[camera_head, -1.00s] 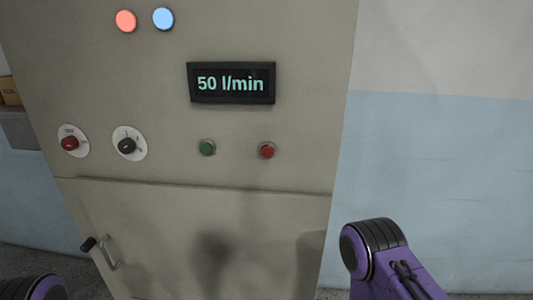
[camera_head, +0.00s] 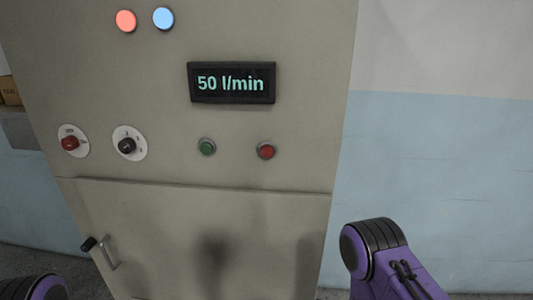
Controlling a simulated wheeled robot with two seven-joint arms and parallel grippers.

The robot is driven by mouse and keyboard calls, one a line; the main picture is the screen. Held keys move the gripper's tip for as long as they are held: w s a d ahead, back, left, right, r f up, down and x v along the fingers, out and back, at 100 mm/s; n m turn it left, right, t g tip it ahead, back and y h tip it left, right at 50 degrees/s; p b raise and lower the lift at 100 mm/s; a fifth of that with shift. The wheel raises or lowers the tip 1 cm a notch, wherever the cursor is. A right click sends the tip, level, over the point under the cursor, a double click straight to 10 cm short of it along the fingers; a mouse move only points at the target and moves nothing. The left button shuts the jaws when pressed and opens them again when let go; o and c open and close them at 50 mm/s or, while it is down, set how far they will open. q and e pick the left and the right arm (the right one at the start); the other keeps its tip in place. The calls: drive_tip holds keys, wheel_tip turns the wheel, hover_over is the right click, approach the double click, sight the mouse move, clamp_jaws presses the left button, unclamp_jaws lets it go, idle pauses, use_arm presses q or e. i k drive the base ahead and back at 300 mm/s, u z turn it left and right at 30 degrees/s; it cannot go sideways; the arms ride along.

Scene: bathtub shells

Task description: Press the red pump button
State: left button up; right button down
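A small round red button (camera_head: 266,151) sits on the right of the grey control cabinet (camera_head: 310,120), below the display. A green button (camera_head: 207,147) is to its left at about the same height. Nothing touches or covers either button. My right arm shows at the lower right as a purple and black joint, below and to the right of the red button. Part of my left arm shows at the bottom left corner. Neither gripper is in view.
A black display (camera_head: 232,83) reads "50 l/min". A red knob (camera_head: 70,143) and a black dial (camera_head: 127,146) are at the left. Red and blue lamps (camera_head: 163,18) glow above. A door handle (camera_head: 103,252) sticks out at the lower left. The space before the panel looks clear.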

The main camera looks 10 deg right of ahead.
sight(266, 151)
drive_tip(key=u, duration=1.5)
drive_tip(key=k, duration=0.4)
drive_tip(key=z, duration=1.05)
